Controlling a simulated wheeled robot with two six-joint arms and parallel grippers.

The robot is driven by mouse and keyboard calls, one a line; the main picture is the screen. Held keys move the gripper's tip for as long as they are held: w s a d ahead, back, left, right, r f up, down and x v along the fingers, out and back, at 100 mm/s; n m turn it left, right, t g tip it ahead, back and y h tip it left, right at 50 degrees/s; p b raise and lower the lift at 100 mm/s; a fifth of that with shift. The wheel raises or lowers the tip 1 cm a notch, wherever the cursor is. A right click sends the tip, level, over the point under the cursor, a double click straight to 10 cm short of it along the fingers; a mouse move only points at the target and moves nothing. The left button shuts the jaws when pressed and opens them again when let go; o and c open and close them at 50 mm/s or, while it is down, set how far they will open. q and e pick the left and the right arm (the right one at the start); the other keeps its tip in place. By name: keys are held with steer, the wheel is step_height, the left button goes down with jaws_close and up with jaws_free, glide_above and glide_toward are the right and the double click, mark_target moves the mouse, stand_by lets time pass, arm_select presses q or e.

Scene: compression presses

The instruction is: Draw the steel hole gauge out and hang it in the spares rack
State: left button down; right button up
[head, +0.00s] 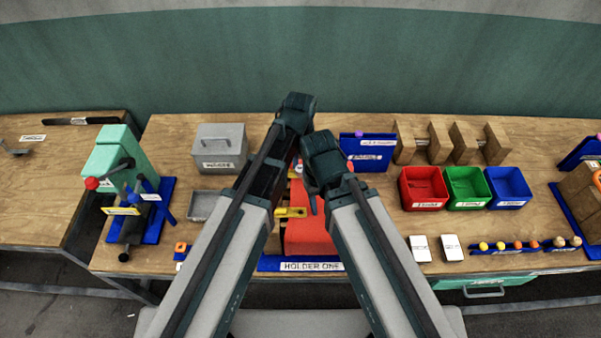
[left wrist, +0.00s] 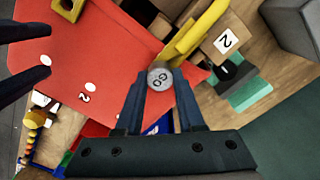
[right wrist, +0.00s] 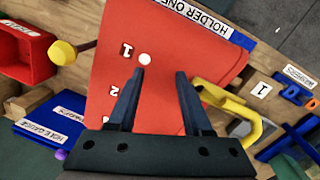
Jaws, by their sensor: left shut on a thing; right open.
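My left gripper (left wrist: 160,84) is shut on the steel hole gauge (left wrist: 160,76), whose round grey end marked GO faces the left wrist camera. The gauge is over the red holder (left wrist: 112,50), near its edge. The gauge's lower part is hidden, so I cannot tell whether it is still in the holder. My right gripper (right wrist: 160,72) is open and empty over the same red holder, near a white dot (right wrist: 145,59) marked 1. I cannot tell which piece is the spares rack.
A yellow clamp handle (right wrist: 232,105) rises beside the red holder. Red, green and blue bins (head: 508,188) and wooden blocks (head: 437,141) stand to the right. A grey box (head: 219,143) and a green press (head: 109,158) stand to the left. My arms cover the middle.

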arm_select(q)
steer(key=shift+r+p, duration=1.55)
steer(key=shift+r, duration=0.05)
arm_select(e)
steer(key=shift+r, duration=1.6)
arm_select(q)
steer(key=shift+r+p, duration=1.9)
steer(key=shift+p, duration=0.05)
arm_select(e)
step_height(320, 180, up, 4)
steer(key=shift+f, duration=0.1)
arm_select(q)
steer(key=shift+f, duration=0.1)
